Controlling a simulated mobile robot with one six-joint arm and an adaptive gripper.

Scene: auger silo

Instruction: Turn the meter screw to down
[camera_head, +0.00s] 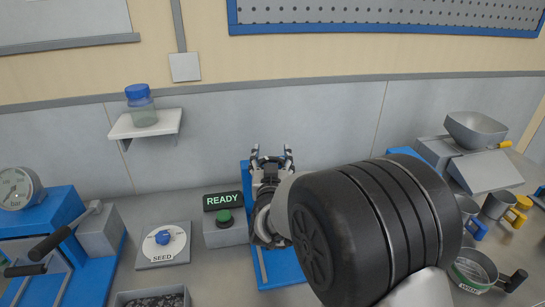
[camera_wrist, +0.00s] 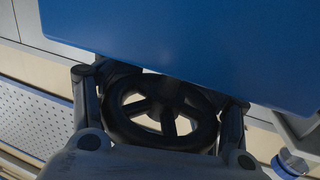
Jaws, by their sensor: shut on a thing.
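A black spoked handwheel (camera_wrist: 166,108) sits under the edge of a blue body (camera_wrist: 200,45) in the wrist view. It seems to be the meter screw, but no label or position mark shows on it. My gripper (camera_wrist: 160,113) has one finger on each side of the wheel's rim and is shut on it. In the head view, my gripper (camera_head: 271,158) is in front of the grey wall, above a blue base (camera_head: 284,268). There the wheel cannot be made out, and my arm hides much of the blue machine.
Left of my gripper stand a lit READY box with a green button (camera_head: 224,216) and a SEED plate (camera_head: 163,244) with a blue knob. A jar (camera_head: 141,106) is on a wall shelf (camera_head: 145,125). A hopper (camera_head: 477,130) and metal cups stand at right. A gauge (camera_head: 16,188) is far left.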

